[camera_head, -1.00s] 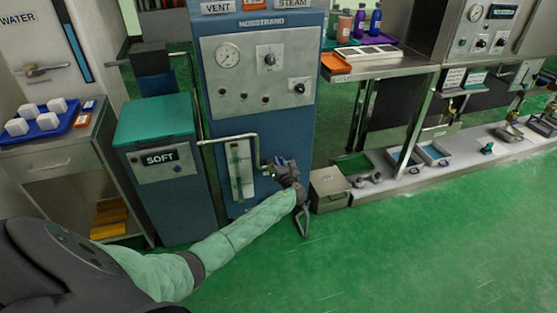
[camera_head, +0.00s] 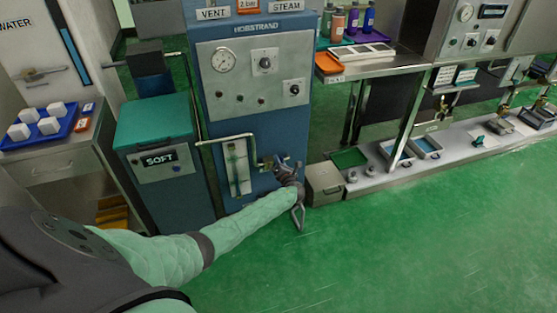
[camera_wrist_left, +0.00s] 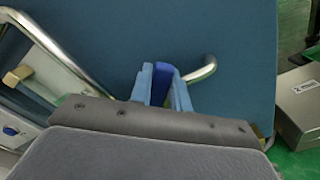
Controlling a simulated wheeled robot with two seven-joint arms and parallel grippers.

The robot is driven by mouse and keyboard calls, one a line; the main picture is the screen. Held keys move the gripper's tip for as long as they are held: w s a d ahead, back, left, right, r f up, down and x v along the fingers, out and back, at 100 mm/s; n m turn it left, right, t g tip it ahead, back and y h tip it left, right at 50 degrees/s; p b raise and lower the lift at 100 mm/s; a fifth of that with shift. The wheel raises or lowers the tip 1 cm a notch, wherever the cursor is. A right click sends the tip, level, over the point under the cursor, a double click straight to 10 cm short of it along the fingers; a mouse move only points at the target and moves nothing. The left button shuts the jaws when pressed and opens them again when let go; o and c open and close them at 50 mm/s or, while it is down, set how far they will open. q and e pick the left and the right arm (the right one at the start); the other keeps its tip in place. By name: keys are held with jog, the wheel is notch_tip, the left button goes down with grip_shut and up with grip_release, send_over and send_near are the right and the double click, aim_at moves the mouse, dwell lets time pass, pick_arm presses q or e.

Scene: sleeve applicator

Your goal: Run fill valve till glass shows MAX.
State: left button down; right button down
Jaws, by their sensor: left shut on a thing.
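My left gripper (camera_head: 279,165) is at the fill valve on the lower front of the blue boiler cabinet (camera_head: 262,130). In the left wrist view, its two light blue fingers (camera_wrist_left: 164,92) are shut on a darker blue valve handle (camera_wrist_left: 162,78). A bent metal pipe shows just behind the handle. The sight glass (camera_head: 240,165) is a pale upright plate with a greenish tube, just left of the gripper. Its level and MAX mark are too small to read. The valve body is mostly hidden by the gripper. My right gripper is not in view.
A metal pipe (camera_head: 225,138) runs from the teal-lidded SOFT tank (camera_head: 158,160) to the sight glass. A grey metal box (camera_head: 325,183) stands on the floor right of the cabinet. The green floor in front is open.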

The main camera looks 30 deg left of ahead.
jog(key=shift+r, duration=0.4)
pick_arm(q)
jog(key=c, duration=1.3)
grip_release()
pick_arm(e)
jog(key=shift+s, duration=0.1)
pick_arm(q)
jog(key=v, duration=0.7)
jog(key=shift+s+d, duration=0.25)
jog(key=shift+d, duration=0.05)
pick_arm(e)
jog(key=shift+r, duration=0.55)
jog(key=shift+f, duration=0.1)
